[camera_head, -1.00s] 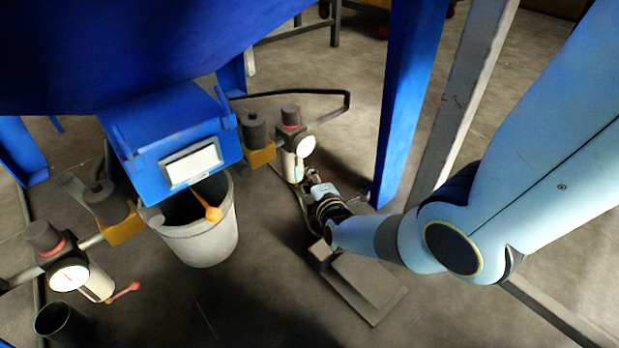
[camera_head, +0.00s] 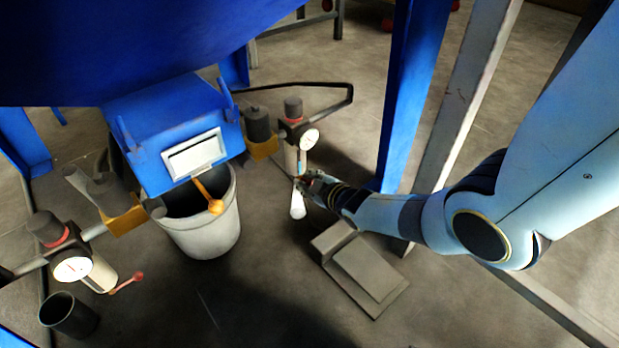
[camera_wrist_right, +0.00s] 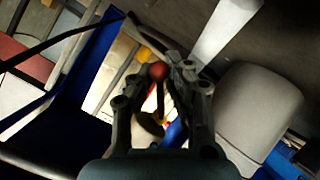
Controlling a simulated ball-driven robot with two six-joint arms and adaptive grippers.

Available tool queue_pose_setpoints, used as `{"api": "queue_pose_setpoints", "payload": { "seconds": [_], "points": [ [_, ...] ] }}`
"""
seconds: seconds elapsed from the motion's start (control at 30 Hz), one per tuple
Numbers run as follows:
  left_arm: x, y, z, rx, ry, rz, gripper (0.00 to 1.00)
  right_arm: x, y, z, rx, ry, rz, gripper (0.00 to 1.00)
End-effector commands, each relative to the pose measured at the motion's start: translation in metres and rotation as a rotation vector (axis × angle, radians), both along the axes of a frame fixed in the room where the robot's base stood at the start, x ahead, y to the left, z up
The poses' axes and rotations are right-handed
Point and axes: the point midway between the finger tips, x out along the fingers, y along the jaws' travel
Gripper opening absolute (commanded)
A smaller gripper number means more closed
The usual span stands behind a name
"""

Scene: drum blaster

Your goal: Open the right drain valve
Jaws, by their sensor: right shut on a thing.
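The right regulator (camera_head: 293,128) has a dark body, a red ring and a white gauge, with a pale bowl (camera_head: 292,160) below it. My right gripper (camera_head: 306,184) is at the bottom of this bowl, reaching in from the right. In the right wrist view, its two dark fingers (camera_wrist_right: 165,80) are shut on the red ball knob (camera_wrist_right: 159,71) of the drain valve lever. My left gripper is not in view.
A grey bucket (camera_head: 205,232) stands under the blue housing (camera_head: 172,135), left of the gripper. A left regulator with a red lever (camera_head: 128,282) stands front left, beside a dark cup (camera_head: 68,316). A grey foot pedal (camera_head: 366,270) lies below my right arm. A blue post (camera_head: 408,100) stands behind it.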

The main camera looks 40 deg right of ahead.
Motion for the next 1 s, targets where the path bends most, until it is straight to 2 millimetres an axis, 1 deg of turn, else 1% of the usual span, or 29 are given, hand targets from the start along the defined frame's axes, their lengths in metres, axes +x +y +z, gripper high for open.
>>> {"api": "queue_pose_setpoints", "payload": {
  "seconds": [0.2,0.5,0.7,1.0],
  "points": [
    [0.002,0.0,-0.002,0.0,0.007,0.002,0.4,-0.001,0.006,-0.004,0.185,0.016,0.0,0.0],
    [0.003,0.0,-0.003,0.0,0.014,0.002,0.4,-0.002,0.012,-0.007,0.377,0.031,-0.001,0.0],
    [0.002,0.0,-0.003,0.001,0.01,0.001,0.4,-0.002,0.015,-0.008,0.444,0.036,-0.002,0.0],
    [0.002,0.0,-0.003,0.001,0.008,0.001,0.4,-0.002,0.016,-0.008,0.473,0.038,-0.003,0.0]
  ]
}}
